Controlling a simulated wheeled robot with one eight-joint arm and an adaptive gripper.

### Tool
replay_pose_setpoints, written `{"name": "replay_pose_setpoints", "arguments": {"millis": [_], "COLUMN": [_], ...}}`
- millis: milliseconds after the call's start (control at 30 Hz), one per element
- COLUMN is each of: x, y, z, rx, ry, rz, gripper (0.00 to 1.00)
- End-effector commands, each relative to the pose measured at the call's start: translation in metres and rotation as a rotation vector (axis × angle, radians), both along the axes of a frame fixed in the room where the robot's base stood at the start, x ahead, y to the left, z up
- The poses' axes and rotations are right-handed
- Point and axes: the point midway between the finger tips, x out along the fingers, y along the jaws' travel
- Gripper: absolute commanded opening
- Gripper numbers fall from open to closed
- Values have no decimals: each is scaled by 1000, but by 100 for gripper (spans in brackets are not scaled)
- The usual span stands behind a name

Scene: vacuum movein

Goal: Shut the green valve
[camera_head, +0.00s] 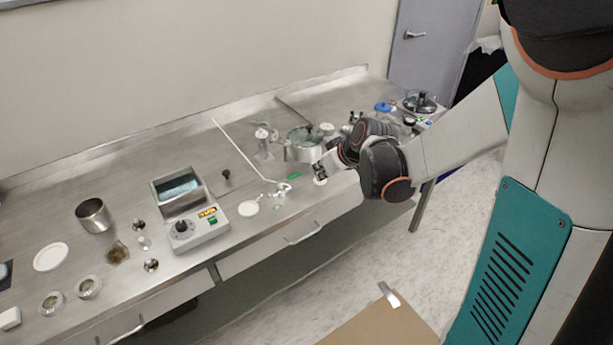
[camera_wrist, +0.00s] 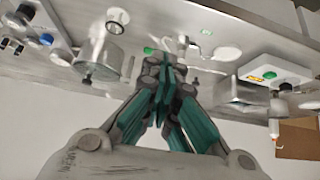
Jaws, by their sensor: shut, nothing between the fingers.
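A small green piece (camera_head: 293,177), perhaps the green valve's handle, lies on the steel bench just left of my gripper (camera_head: 319,173) in the head view. A second, smaller green piece (camera_head: 277,207) lies nearer the bench's front edge. In the wrist view, one green piece (camera_wrist: 149,50) shows just left of my fingertips (camera_wrist: 170,45) and another (camera_wrist: 206,32) to their right. My gripper is shut and empty, apart from the green pieces. I cannot tell from either view which green piece is the valve or how it is turned.
A metal pot (camera_head: 304,143) stands behind my gripper. White fittings (camera_head: 270,193) and a white disc (camera_head: 248,208) lie to its left, before a water bath (camera_head: 190,215) with a control panel. The steel bench (camera_head: 120,180) has bare room at the back left.

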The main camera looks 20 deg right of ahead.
Motion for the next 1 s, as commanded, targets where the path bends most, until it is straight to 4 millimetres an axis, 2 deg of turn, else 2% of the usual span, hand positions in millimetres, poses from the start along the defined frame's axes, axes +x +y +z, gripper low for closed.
{"name": "replay_pose_setpoints", "arguments": {"millis": [167,600,800,1000], "x": [13,64,82,88], "y": [5,23,30,32], "z": [-19,-84,-95,-98], "rx": [-1,-1,0,0], "ry": [0,0,0,0], "rz": [3,2,0,0], "gripper": [0,0,0,0]}}
